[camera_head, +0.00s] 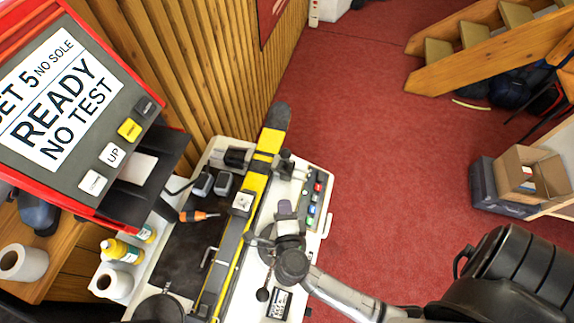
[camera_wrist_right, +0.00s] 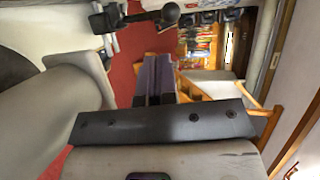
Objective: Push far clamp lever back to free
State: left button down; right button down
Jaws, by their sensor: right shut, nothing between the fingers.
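The far clamp (camera_head: 285,162) is a small black block with a lever at the far end of the white bench, beside the yellow and black ski (camera_head: 265,150). In the right wrist view a black lever with a round knob (camera_wrist_right: 168,15) sticks out at the top, ahead of my fingers. My right gripper (camera_head: 285,207) is over the bench, nearer than the far clamp and apart from it. Its fingers also show in the right wrist view (camera_wrist_right: 153,80), shut with nothing between them. My left gripper is not in view.
An orange-handled screwdriver (camera_head: 195,216) lies on the dark mat. A black knob (camera_head: 263,294) stands near the front. A red-framed screen (camera_head: 65,95) reads READY, NO TEST. Red floor right of the bench is clear.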

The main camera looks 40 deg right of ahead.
jog(key=shift+s+d+f+g+h, duration=0.1)
jog(key=shift+s+d+g+h, duration=0.15)
jog(key=shift+d, duration=0.25)
jog(key=r+p+x, duration=0.1)
jog(key=p+x, duration=0.2)
jog(key=x, duration=1)
jog(key=shift+w+d, duration=0.25)
jog(key=shift+w, duration=0.05)
